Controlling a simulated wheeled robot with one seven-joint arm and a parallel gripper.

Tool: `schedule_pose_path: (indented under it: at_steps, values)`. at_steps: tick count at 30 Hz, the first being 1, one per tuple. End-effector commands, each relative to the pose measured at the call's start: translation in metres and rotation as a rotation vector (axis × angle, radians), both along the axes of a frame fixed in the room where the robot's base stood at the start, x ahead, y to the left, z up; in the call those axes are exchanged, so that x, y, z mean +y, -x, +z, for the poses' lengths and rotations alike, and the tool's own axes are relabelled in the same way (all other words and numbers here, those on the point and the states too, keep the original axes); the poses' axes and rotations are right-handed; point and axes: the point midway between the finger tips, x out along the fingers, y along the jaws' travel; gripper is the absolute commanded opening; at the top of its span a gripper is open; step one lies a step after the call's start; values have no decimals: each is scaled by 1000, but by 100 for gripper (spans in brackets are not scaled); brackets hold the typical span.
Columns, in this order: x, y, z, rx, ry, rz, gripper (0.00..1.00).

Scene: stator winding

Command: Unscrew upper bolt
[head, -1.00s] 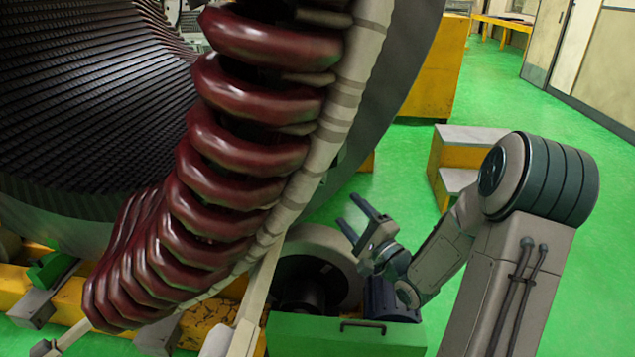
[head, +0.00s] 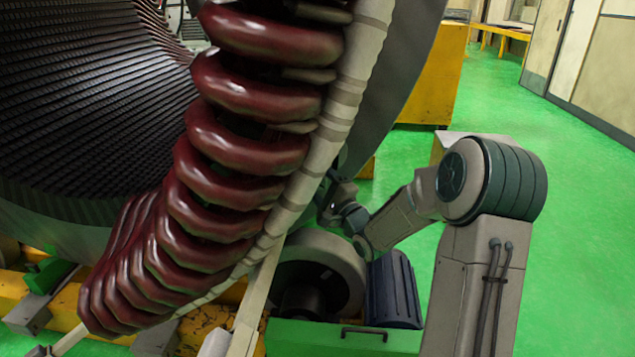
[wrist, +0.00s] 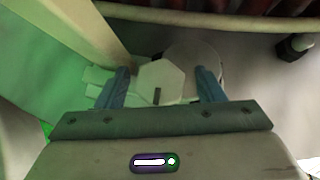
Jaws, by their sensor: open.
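A pale hexagonal bolt head (wrist: 160,82) with a dark slot shows in the wrist view, with a round pale part behind it. My gripper (wrist: 164,72) is open, its two blue fingers on either side of the bolt head. A small gap seems to remain at each finger; I cannot tell whether either touches. A dark bolt (wrist: 296,46) shows at the upper right of the wrist view. In the head view only the rear of my gripper shows, beside the stator's lower right edge. Its fingers and the bolt are hidden there behind the stator and its windings.
Dark red coils (head: 225,150) and a pale banded ring (head: 345,95) fill the middle of the head view. A motor-like drum (head: 340,265) and a green box (head: 340,338) stand below my gripper. Green floor (head: 500,120) is open at the right.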

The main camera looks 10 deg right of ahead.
Motion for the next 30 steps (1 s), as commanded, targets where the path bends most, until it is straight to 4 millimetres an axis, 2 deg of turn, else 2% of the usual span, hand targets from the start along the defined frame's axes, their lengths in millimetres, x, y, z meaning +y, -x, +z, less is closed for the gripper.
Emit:
schedule_pose_path:
  at_steps: [7, 8, 12, 23, 30]
  values:
    - [0, -1, 0, 0, 0, 0, 62]
    - [0, -1, 0, 0, 0, 0, 57]
    - [0, -1, 0, 0, 0, 0, 18]
    - [1, 0, 3, 11, 36, 1, 18]
    - [1, 0, 7, 53, 162, 0, 18]
